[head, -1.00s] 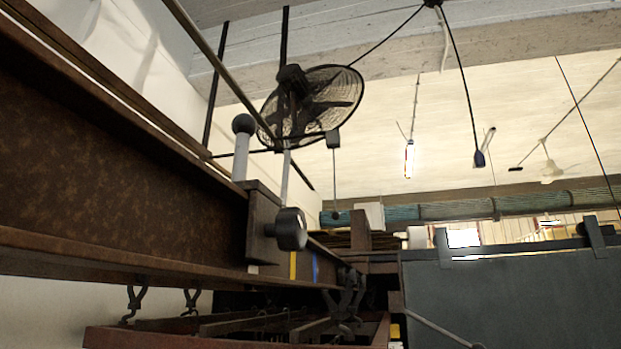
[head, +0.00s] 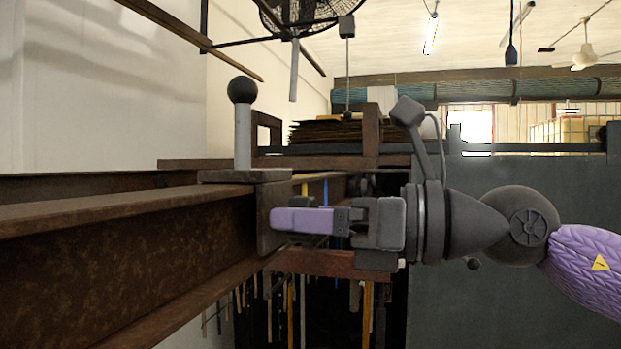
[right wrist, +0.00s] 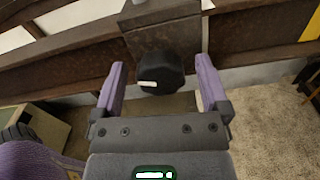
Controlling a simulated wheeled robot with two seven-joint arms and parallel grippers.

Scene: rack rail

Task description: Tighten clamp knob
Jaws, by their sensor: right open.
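The clamp (head: 270,222) is a dark block on the end of a rusty rail, with a grey post and black ball (head: 242,90) standing on top. Its black round knob (right wrist: 160,80) shows in the right wrist view with a small white mark on its face. My right gripper (head: 276,219) has purple fingers and reaches in from the right to the clamp. In the right wrist view it is open, one finger on each side of the knob, with visible gaps. In the head view the gripper hides the knob. My left gripper is not in view.
The rusty rail (head: 130,250) runs in from the left. A reddish beam (head: 325,264) with hanging strips lies below the gripper. A dark grey panel (head: 520,280) stands at the right. A fan (head: 300,10) hangs above.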

